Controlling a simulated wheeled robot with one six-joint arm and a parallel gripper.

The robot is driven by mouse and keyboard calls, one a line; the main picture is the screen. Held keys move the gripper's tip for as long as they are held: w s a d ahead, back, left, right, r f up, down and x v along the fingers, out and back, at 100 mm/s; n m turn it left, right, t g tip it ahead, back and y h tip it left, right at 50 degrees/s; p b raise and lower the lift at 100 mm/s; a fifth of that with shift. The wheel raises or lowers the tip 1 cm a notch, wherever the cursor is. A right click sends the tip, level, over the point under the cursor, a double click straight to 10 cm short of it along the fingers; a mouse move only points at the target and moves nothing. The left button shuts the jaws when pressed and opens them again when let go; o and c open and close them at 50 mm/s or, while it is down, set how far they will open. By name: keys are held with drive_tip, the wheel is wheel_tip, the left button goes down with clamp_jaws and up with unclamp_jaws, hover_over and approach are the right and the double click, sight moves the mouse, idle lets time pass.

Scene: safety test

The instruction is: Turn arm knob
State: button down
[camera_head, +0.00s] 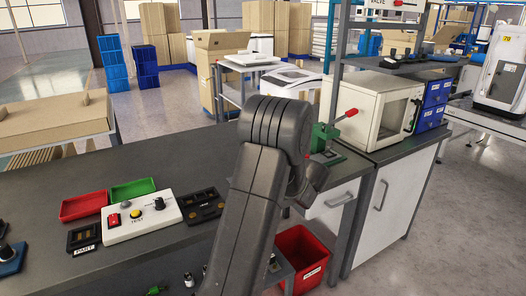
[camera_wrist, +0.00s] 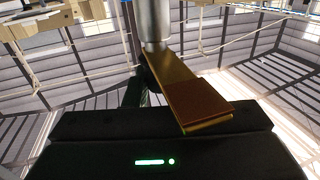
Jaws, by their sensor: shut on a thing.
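A white control box (camera_head: 142,219) lies on the dark bench at the left in the head view. It carries a black knob (camera_head: 159,203), a yellow button (camera_head: 136,213) and a red switch (camera_head: 113,221); I cannot read the label by the knob. In the wrist view my gripper (camera_wrist: 160,50) shows a brass-coloured finger and a black body with a green light. It is shut on a grey metal cylinder (camera_wrist: 155,22) at the top. In the head view my arm hides the gripper. The control box is not recognisable in the wrist view.
Red (camera_head: 83,206) and green (camera_head: 132,189) trays stand behind the box, with a black fixture (camera_head: 203,205) at its right. A green clamp with a red handle (camera_head: 324,137) and a white cabinet (camera_head: 374,108) stand at the right. A red bin (camera_head: 303,258) is below.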

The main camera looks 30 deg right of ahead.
drive_tip(key=shift+r, duration=0.15)
drive_tip(key=c, duration=1.3)
unclamp_jaws()
drive_tip(key=shift+o, duration=0.2)
drive_tip(key=v, duration=1.3)
drive_tip(key=shift+s+d, duration=0.15)
drive_tip(key=shift+s, duration=0.2)
drive_tip(key=shift+w, duration=0.1)
drive_tip(key=x, duration=1.3)
drive_tip(key=shift+w+a, duration=0.2)
drive_tip(key=shift+w, duration=0.1)
